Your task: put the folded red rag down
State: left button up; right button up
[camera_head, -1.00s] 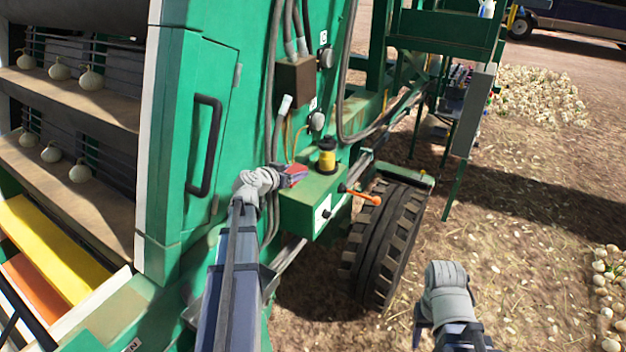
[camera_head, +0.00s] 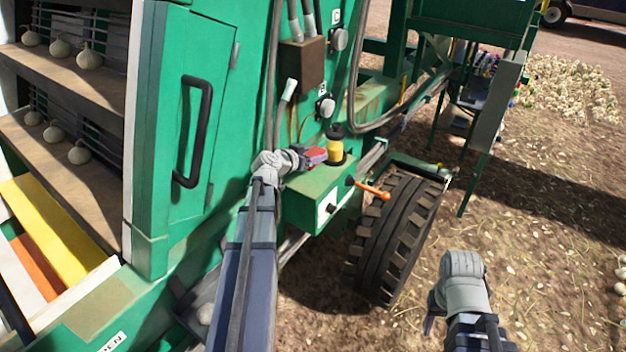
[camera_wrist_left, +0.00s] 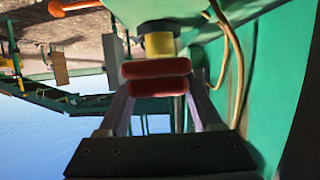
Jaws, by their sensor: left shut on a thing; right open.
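The folded red rag (camera_head: 313,155) is held in my left gripper (camera_head: 303,157), just above the top of the green box (camera_head: 316,189) on the machine's side. In the left wrist view the rag (camera_wrist_left: 156,77) shows as two red layers between the fingers. A yellow jar with a black cap (camera_head: 336,146) stands on the box, right beside the rag; it also shows behind the rag in the left wrist view (camera_wrist_left: 159,44). I cannot tell whether the rag touches the box. My right gripper (camera_head: 432,312) is low over the ground, mostly hidden by its wrist.
An orange-handled lever (camera_head: 373,191) sticks out of the box's right side. A large black tyre (camera_head: 397,235) stands below. A green door with a black handle (camera_head: 194,130) is at the left, with hoses (camera_head: 283,112) above the box.

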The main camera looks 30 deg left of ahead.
aim_at(312, 180)
pick_arm(q)
jog(key=shift+f+b, duration=3.05)
jog(key=shift+f, duration=0.6)
pick_arm(e)
notch_tip(312, 180, down, 7)
jog(key=shift+f, duration=0.15)
pick_arm(q)
jog(key=shift+s, duration=0.1)
jog(key=shift+f, duration=0.1)
jog(key=o, duration=1.4)
jog(key=shift+c, duration=0.2)
pick_arm(e)
jog(key=shift+f, duration=0.15)
pick_arm(q)
jog(key=shift+r, duration=0.3)
jog(key=p+v, duration=0.4)
jog(key=v, duration=0.7)
jog(key=shift+s+p, duration=0.35)
jog(key=shift+s, duration=0.1)
pick_arm(e)
jog(key=shift+r, duration=2.5)
